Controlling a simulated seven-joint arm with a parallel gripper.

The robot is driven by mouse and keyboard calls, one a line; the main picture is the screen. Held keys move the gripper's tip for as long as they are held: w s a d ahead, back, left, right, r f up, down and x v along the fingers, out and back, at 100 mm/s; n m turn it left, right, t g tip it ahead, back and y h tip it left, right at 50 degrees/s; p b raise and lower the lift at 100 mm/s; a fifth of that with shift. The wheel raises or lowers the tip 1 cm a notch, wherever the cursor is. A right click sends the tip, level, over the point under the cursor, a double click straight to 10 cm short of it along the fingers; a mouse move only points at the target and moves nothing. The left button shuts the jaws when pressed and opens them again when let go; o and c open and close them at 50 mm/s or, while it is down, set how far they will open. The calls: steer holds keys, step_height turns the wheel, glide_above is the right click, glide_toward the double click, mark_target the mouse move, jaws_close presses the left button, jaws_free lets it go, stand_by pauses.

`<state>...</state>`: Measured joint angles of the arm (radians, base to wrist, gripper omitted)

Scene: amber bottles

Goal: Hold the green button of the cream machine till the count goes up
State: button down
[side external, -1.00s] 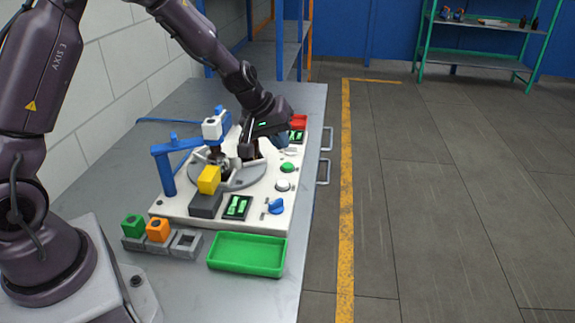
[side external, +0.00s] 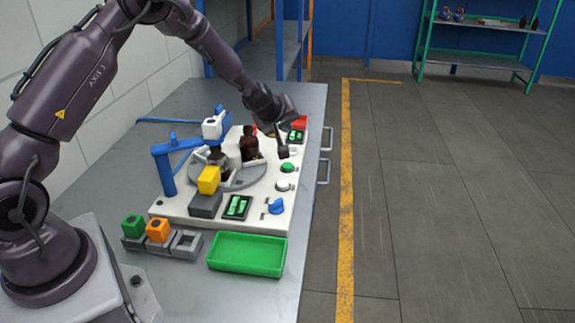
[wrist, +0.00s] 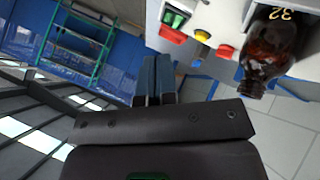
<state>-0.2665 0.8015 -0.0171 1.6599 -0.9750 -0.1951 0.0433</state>
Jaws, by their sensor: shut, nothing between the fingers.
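The cream machine (side external: 180,208) sits on the metal table. Its green button (side external: 288,167) is on the right side of the top. My gripper (side external: 283,153) is shut and empty, its tips pointing down just above and behind the green button; I cannot tell whether they touch it. In the wrist view its fingers (wrist: 152,72) are together, and the green button is not visible. A lit display (side external: 238,208) is at the machine's front; its digits are too small to read. Another display (side external: 296,136) is at the far end.
An amber bottle (side external: 249,146) stands on the grey turntable (side external: 238,181), left of my gripper; it also shows in the wrist view (wrist: 265,62). A white button (side external: 284,185) and blue knob (side external: 275,206) are nearer the front. A green tray (side external: 247,264) lies in front.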

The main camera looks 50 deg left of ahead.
mark_target(285, 165)
steer(key=shift+f, duration=4.15)
steer(key=shift+f, duration=0.1)
steer(key=shift+f, duration=0.3)
